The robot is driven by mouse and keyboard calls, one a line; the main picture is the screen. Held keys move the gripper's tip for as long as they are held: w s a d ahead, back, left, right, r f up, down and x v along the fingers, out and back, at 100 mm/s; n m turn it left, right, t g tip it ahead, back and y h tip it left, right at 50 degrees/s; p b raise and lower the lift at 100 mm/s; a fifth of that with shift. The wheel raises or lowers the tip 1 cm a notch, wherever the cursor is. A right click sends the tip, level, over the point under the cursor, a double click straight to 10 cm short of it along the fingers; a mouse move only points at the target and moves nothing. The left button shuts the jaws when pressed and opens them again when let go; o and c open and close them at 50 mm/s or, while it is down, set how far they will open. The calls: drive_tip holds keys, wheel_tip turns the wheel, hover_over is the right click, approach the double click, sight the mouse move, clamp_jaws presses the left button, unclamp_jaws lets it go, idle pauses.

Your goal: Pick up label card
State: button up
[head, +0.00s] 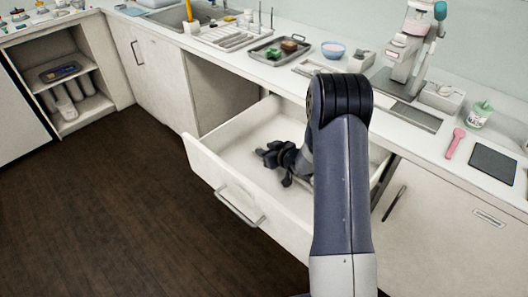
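No label card can be made out in the head view. My gripper (274,166) is dark and sits low inside an open white drawer (222,176), over the drawer floor. Its fingers are small and dark here, and whether they are apart or closed is unclear. My arm hides the right part of the drawer and whatever may lie there. The visible drawer floor looks bare.
The white counter (270,72) above holds a metal tray (279,50), a blue bowl (333,50), a mixer-like machine (408,48), a pink spoon (455,143) and a dark flat pad (493,164). The drawer walls surround my gripper. The brown floor at left is clear.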

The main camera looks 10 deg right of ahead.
drive_tip(key=shift+c, duration=0.4)
clamp_jaws()
